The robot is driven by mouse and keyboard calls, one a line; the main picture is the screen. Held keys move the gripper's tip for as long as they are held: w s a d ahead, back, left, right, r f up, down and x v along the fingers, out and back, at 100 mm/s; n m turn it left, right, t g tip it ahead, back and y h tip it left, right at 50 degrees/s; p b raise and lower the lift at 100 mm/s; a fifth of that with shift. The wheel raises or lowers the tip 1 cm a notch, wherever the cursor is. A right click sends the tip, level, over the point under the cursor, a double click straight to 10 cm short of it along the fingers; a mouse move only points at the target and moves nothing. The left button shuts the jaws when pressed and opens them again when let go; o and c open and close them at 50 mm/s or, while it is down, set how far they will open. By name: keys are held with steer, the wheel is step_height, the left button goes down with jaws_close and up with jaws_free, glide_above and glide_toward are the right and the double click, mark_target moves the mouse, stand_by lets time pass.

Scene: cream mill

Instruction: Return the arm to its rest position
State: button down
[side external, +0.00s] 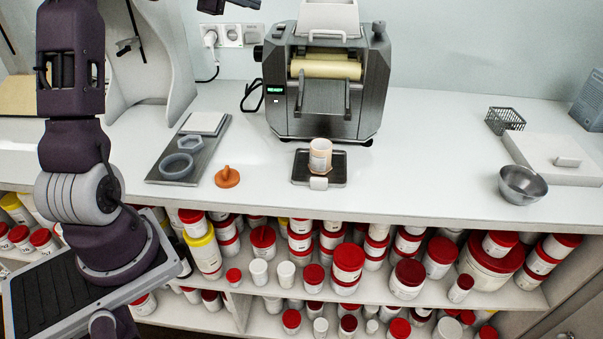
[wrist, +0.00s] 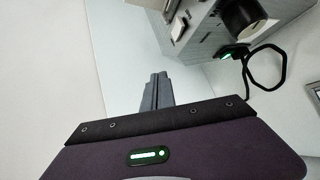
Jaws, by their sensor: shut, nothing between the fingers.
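My gripper (wrist: 156,78) shows in the wrist view with its two dark fingers together and nothing between them. It points toward the wall and bench area beside the cream mill (wrist: 200,25), touching nothing that I can see. In the side external view my arm rises at the left and leaves the top of the picture. A dark piece at the top edge, left of the mill (side external: 325,90), looks like the end of my arm, mostly cut off.
A small tray (side external: 340,180) with a jar (side external: 320,156) stands before the mill. A grey tray (side external: 190,172) with dishes, an orange knob-like piece (side external: 227,177), a steel bowl (side external: 522,186) and a wire basket (side external: 504,120) are on the bench. Shelves below hold several tubs.

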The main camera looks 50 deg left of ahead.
steer(key=s+d+r+m, duration=0.1)
steer(key=d+r+m, duration=0.2)
steer(key=d+r, duration=0.45)
steer(key=s+d+m+g+h, duration=0.1)
steer(key=s+d+m+g, duration=0.35)
steer(key=d, duration=1.15)
steer(key=s+d+f+m, duration=0.5)
steer(key=s+d+m, duration=0.1)
steer(key=s+d, duration=0.5)
steer(key=s+d+f+m+g, duration=0.1)
steer(key=s+f+m, duration=0.2)
steer(key=s, duration=0.5)
steer(key=s+d+f+m+g+y, duration=0.1)
steer(key=s+d+f+m, duration=0.1)
steer(key=s+f, duration=0.4)
steer(key=s+m, duration=0.1)
steer(key=s, duration=0.2)
steer(key=shift+f+m+g, duration=0.25)
steer(key=shift+m+g, duration=0.1)
steer(key=shift+s, duration=0.1)
